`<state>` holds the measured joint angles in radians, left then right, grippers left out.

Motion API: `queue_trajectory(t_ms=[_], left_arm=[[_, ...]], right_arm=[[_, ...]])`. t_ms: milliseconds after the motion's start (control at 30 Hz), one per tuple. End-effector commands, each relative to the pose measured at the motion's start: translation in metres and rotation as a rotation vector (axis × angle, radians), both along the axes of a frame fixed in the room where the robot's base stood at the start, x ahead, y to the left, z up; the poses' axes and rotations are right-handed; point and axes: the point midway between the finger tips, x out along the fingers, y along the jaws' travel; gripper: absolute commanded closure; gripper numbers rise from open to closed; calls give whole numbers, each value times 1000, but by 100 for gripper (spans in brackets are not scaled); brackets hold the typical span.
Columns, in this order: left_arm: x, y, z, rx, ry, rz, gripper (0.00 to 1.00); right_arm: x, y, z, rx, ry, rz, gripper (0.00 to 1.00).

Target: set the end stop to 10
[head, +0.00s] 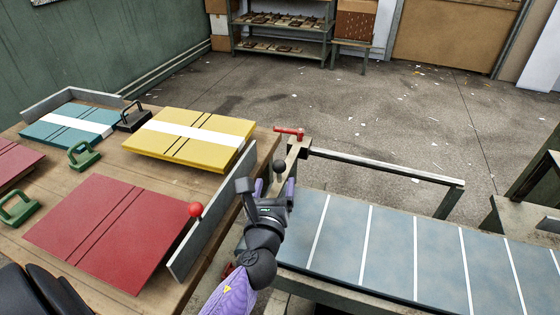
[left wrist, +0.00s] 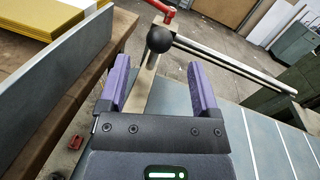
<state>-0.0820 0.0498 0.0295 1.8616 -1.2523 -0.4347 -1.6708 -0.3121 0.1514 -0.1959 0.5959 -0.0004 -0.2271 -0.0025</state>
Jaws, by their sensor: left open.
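A black ball knob (head: 280,165) stands on a pale upright bar (head: 293,155) at the left end of the blue-grey feeder bed. In the left wrist view the knob (left wrist: 160,39) shows just beyond and between my fingertips, apart from them. A red lever (head: 289,131) tops the bar, with a long rail (head: 385,167) running right from it. My left gripper (head: 274,188) is open and empty, its purple fingers on either side of the line to the knob. I cannot read any scale or number. My right gripper is not in view.
A grey upright plate (head: 212,225) with a red ball knob (head: 195,209) edges the wooden table, left of my gripper. Yellow (head: 190,140), red (head: 105,230) and teal (head: 70,125) boards lie on the table. The feeder bed (head: 390,250) with white lines is clear.

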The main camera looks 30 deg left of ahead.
Motion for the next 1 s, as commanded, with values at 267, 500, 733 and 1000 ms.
queue_trajectory(t_ms=[267, 500, 733, 1000], left_arm=[[45, 21, -2, -1, 0, 0, 19], [59, 27, -1, -3, 0, 0, 19], [59, 27, 0, -4, 1, 0, 24], [59, 27, -1, -4, 1, 0, 81]], right_arm=[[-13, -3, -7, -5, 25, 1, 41], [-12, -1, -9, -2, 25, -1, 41], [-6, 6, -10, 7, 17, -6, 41], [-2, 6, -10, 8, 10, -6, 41]])
